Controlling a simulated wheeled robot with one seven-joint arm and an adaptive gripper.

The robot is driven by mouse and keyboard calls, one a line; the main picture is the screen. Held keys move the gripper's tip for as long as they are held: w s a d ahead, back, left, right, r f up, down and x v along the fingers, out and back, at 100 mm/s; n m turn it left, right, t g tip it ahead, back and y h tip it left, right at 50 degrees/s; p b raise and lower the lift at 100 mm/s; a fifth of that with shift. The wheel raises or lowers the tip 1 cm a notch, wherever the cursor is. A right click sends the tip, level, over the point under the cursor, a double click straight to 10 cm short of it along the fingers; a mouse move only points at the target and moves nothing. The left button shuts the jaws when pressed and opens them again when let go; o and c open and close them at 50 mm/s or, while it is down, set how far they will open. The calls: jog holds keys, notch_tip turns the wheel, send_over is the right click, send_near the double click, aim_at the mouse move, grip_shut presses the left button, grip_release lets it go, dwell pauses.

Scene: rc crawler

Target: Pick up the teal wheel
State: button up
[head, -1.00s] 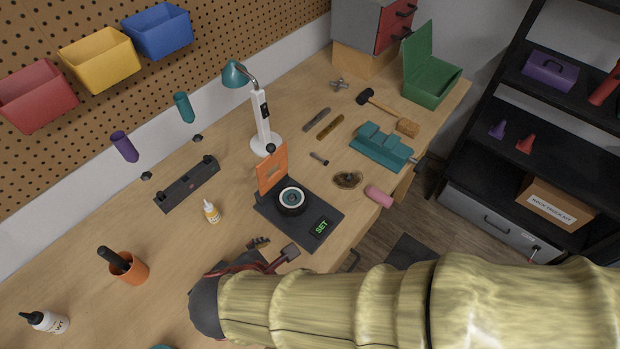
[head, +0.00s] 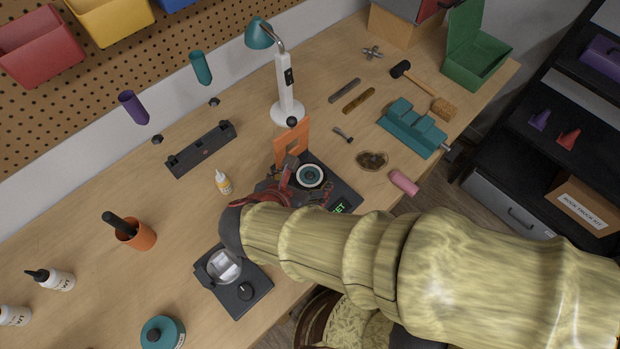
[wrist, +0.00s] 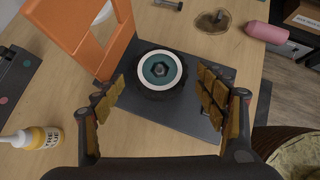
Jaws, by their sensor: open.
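The teal wheel (wrist: 160,70) has a black tyre, a white ring and a teal hub with a dark centre. It lies flat on a dark plate (wrist: 193,120) that has an orange upright frame (wrist: 78,36) at its back left. In the head view the wheel (head: 310,175) shows just beyond my gripper (head: 283,185). In the wrist view my gripper (wrist: 160,108) is open. Its two padded fingers stand left and right of the wheel's near side, with nothing between them gripped. Whether the fingertips touch the wheel or plate, I cannot tell.
A glue bottle (wrist: 36,138) stands left of the plate, and a white lamp (head: 287,100) stands behind it. A pink cylinder (head: 404,182) and a brown dish (head: 372,161) lie to the right. A scale-like device (head: 236,285) is near the front edge.

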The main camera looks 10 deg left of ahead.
aim_at(309, 177)
jog(key=b+x, duration=0.1)
jog(key=x, duration=0.2)
jog(key=shift+w+f, duration=0.1)
jog(key=shift+f, duration=0.05)
jog(key=shift+c, duration=1.2)
jog(key=c, duration=0.7)
